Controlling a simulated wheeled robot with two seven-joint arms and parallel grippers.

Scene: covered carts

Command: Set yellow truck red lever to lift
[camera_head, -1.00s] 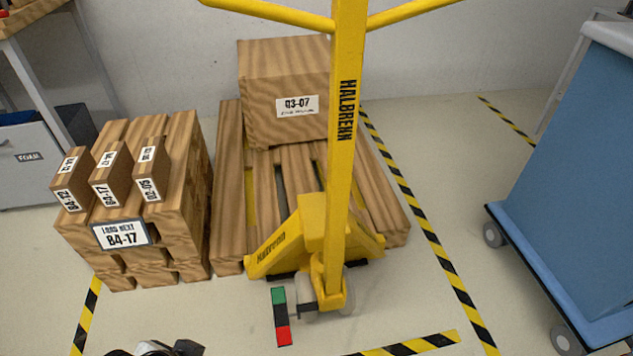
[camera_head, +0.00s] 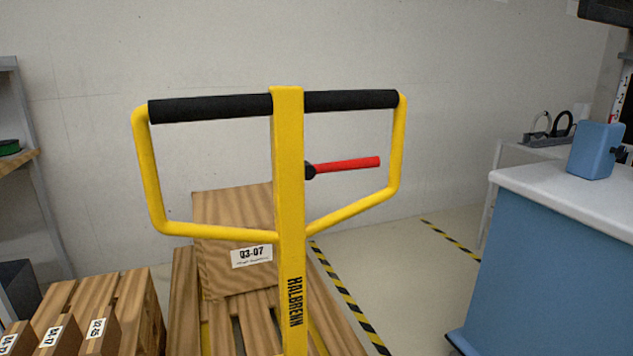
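The yellow truck's handle (camera_head: 289,200) stands upright in the middle of the head view, with a yellow loop and a black grip bar across its top. The red lever (camera_head: 348,164) sticks out to the right from a black pivot on the handle post, inside the loop and below the grip bar. It points nearly level, its tip tilted slightly up. Neither of my grippers shows in this view.
A wooden box (camera_head: 222,210) labelled Q3-07 sits on a pallet behind the handle. Another pallet with small boxes (camera_head: 99,335) is at lower left. A blue cart (camera_head: 560,270) with a white top stands at right. Striped floor tape (camera_head: 345,297) runs between.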

